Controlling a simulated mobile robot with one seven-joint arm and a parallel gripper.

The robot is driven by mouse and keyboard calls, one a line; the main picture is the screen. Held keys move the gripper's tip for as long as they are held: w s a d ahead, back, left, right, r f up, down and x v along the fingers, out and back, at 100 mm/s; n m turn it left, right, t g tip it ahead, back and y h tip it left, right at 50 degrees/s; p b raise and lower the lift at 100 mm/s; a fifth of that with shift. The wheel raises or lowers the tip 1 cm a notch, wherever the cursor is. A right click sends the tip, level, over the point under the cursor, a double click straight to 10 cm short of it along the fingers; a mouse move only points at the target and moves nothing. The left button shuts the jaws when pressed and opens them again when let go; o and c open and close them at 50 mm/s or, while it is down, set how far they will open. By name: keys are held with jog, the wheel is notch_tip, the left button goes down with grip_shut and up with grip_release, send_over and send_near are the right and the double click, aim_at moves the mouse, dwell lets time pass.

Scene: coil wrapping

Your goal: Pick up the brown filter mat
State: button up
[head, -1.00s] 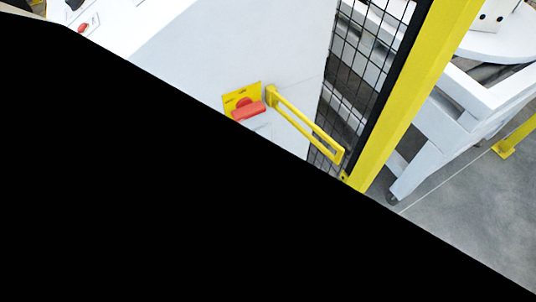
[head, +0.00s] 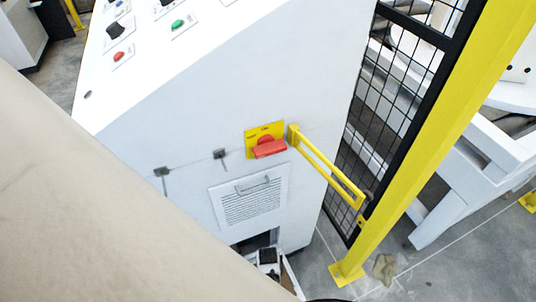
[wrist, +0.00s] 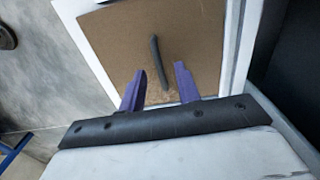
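The brown filter mat (wrist: 112,45) is a flat brown square in a white frame, at the top middle of the wrist view. A dark, slightly bent handle (wrist: 156,60) shows against its face. My gripper (wrist: 160,72) has two purple fingers, spread apart and empty. In the picture the handle lies between the fingers; I cannot tell how far the fingertips are from it. I cannot make out the brown mat in the head view. There a white slatted cover (head: 250,203) with a small grey handle sits on the cabinet side.
The white control cabinet (head: 205,130) carries a red switch (head: 270,148) and a yellow bracket (head: 328,168). A yellow post (head: 425,125) and black mesh fence (head: 390,105) stand to its right. A brownish lump (head: 384,268) lies on the grey floor by the post.

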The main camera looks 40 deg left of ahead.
jog(key=shift+f, duration=0.75)
jog(key=shift+c, duration=0.4)
grip_shut()
